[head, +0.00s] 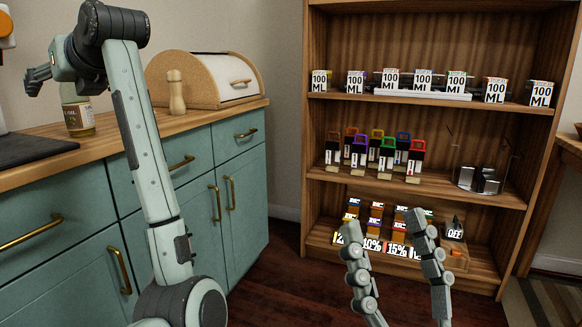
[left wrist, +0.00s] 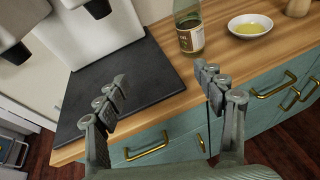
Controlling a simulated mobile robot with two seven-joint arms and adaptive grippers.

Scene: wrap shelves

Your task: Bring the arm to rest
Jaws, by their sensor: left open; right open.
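My left gripper (head: 36,78) is at the far left in the head view, raised above the counter beside the oil bottle (head: 78,118). In the left wrist view its two fingers (left wrist: 161,84) are spread apart with nothing between them, over the dark mat (left wrist: 150,62) and the counter's front edge. The bottle (left wrist: 190,34) stands just beyond the right finger there. My right gripper (head: 385,222) is low in the head view, in front of the shelf unit. Its two fingers are apart and empty, and its arm is out of view.
A wooden shelf unit (head: 427,195) holds labelled boxes and colored packages. A bread box (head: 205,80) and a pepper mill (head: 176,93) stand on the wooden counter (head: 120,132). A bowl (left wrist: 250,26) of yellow liquid sits right of the bottle. Dark floor (head: 285,265) is open between cabinets and shelves.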

